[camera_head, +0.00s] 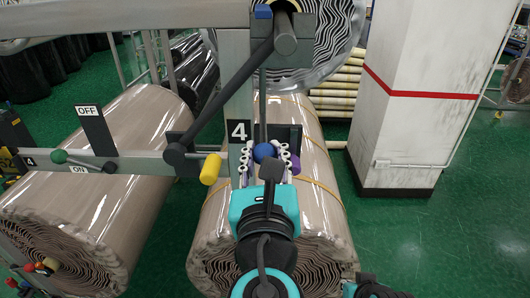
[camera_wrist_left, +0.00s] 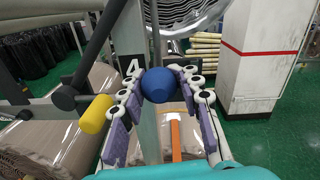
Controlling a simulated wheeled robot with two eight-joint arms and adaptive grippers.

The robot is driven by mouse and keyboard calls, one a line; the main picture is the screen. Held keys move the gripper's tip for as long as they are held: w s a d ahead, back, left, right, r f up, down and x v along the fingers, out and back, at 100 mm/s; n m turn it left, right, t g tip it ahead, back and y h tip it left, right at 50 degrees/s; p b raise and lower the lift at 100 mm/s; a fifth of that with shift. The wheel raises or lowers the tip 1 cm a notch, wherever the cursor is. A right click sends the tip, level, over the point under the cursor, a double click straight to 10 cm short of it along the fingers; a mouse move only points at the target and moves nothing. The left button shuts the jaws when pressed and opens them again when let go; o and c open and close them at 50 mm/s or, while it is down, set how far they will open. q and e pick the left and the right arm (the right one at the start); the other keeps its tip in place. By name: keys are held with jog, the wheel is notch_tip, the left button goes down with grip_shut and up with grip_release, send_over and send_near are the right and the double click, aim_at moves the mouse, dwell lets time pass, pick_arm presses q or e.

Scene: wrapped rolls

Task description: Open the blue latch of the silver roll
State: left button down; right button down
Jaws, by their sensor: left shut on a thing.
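The blue knob (camera_head: 263,151) of the latch sits at the lower end of a thin dark rod in front of the grey post marked 4. The silver roll (camera_head: 338,42) is at the top, with its wavy layered end facing me. My left gripper (camera_head: 265,156) is shut on the blue knob, one finger on each side. In the left wrist view the blue knob (camera_wrist_left: 158,86) lies between the two fingertips (camera_wrist_left: 159,75). My right gripper does not show; only a dark and teal piece of my own arm is at the bottom edge.
A yellow-handled lever (camera_head: 210,168) is close left of my gripper. Wrapped brown rolls (camera_head: 120,150) lie below the grey frame. A white pillar (camera_head: 410,90) stands right; green floor is open there.

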pick_arm(q)
jog(key=shift+f, duration=0.1)
jog(key=c, duration=1.1)
grip_release()
jog(key=shift+s+d, duration=0.1)
jog(key=shift+s, duration=0.4)
jog(key=shift+s+d, duration=0.1)
jog(key=shift+s, duration=3.15)
